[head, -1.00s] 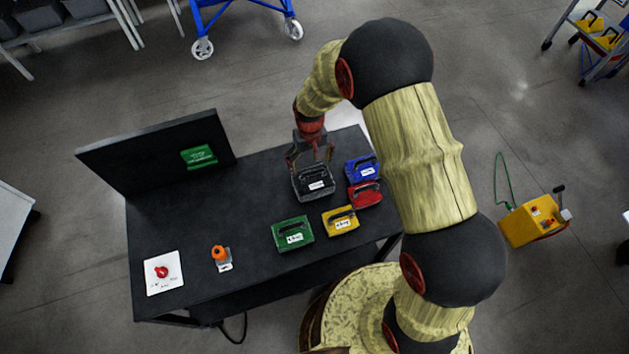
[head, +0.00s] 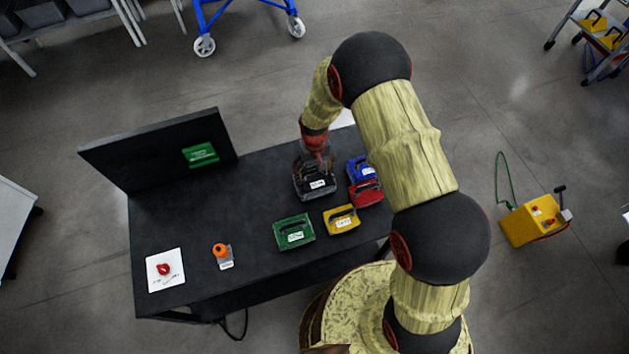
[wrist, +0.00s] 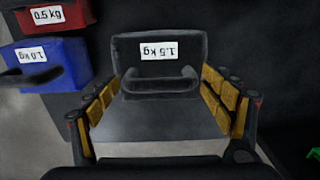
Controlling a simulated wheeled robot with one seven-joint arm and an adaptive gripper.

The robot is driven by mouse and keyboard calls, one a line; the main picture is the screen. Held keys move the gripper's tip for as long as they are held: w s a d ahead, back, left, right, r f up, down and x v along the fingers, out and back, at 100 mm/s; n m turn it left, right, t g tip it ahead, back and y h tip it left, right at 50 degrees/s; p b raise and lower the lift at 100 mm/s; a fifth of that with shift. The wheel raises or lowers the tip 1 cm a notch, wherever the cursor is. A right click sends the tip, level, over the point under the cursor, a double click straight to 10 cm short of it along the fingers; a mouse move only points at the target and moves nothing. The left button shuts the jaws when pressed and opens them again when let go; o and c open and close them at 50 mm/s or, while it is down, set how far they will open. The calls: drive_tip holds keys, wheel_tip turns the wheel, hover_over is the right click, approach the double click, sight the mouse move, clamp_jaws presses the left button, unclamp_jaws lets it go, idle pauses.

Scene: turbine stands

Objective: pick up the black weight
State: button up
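The black weight (head: 316,187) stands on the dark table (head: 215,235), beside the blue and red weights. In the wrist view, the black weight (wrist: 160,50) has a handle and a white label that reads 1.5 kg upside down. My gripper (head: 315,172) is low over it. In the wrist view, my gripper (wrist: 161,82) has its yellow-padded fingers spread wide, one on each side of the weight. Whether the pads touch its sides cannot be told.
A blue weight (head: 360,168) and a red weight (head: 367,193) stand close on the right. A yellow weight (head: 341,219) and a green weight (head: 294,232) stand nearer the front. An orange-topped item (head: 222,254) and a red-buttoned white plate (head: 165,270) are at front left.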

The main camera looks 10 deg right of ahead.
drive_tip(key=c, duration=1.5)
drive_tip(key=shift+w+r, duration=0.1)
drive_tip(key=shift+r, duration=0.05)
drive_tip(key=shift+c, duration=0.2)
